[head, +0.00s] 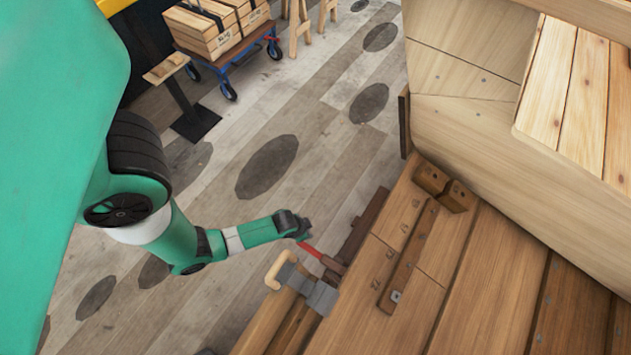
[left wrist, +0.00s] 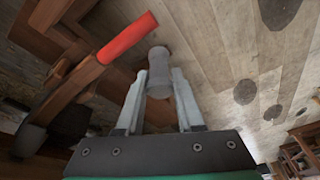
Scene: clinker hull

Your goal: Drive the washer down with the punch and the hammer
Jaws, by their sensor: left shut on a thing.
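My left gripper (head: 301,229) is at the end of the green arm, left of the hull's near edge. In the left wrist view its two pale fingers (left wrist: 160,98) are shut on a grey cylinder, which looks like the punch (left wrist: 159,70). A red-handled tool (head: 323,258) lies just below the gripper by the hull edge; its red handle (left wrist: 127,37) also shows in the left wrist view. I cannot tell whether it is the hammer. Small fastenings dot the hull planks (head: 470,300); I cannot single out the washer. My right gripper is not in view.
A dark wooden strip (head: 409,258) and block (head: 445,187) sit on the planking. A blue cart (head: 236,65) with crates stands far back. The floor left of the hull is mostly clear.

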